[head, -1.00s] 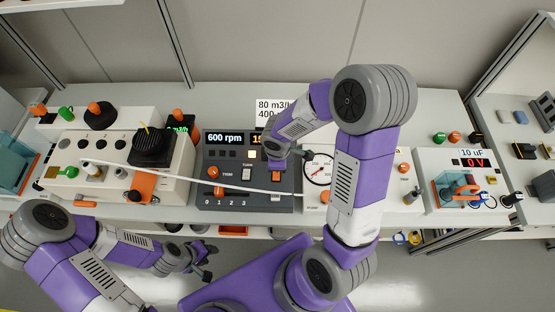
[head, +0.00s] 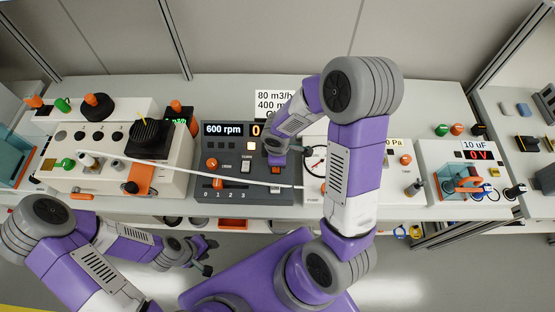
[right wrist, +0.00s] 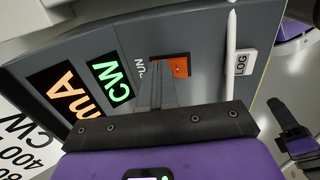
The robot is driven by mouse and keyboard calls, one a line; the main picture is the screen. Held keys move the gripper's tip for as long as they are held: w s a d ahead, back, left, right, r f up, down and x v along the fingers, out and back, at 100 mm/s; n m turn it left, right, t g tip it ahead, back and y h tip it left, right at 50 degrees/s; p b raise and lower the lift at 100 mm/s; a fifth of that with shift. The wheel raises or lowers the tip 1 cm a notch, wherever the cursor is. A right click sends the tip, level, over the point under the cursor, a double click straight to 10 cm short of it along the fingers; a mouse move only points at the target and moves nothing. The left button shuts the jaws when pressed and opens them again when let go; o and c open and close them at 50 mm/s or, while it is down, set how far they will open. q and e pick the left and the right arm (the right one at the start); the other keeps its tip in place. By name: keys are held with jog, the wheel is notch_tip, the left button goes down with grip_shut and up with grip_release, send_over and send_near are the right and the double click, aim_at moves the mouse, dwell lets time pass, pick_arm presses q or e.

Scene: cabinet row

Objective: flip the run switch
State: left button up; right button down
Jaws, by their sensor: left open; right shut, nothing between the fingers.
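The run switch (right wrist: 182,66) is an orange rocker in a dark frame on the grey panel, in the right wrist view. Its label is partly hidden and only "UN" reads. My right gripper (right wrist: 161,70) is shut and empty, its fingertips at the near-left edge of the switch; whether they touch it I cannot tell. My left gripper (head: 211,257) is open and empty, low in front of the bench edge, away from the panel.
A thin white rod (head: 220,181) crosses the panel front, passing beside the switch in the wrist view (right wrist: 231,45). A beige box with a black knob (head: 151,138) stands left. A meter box (head: 408,178) and a capacitor unit (head: 470,152) stand right.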

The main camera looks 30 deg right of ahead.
jog(key=shift+s+f, duration=0.2)
jog(key=shift+s+a+b, duration=0.2)
jog(key=shift+s+b, duration=0.05)
jog(key=shift+b, duration=0.1)
jog(key=shift+s+a, duration=0.25)
jog(key=shift+s, duration=0.1)
jog(key=shift+r, duration=0.15)
jog(key=shift+w+r, duration=0.1)
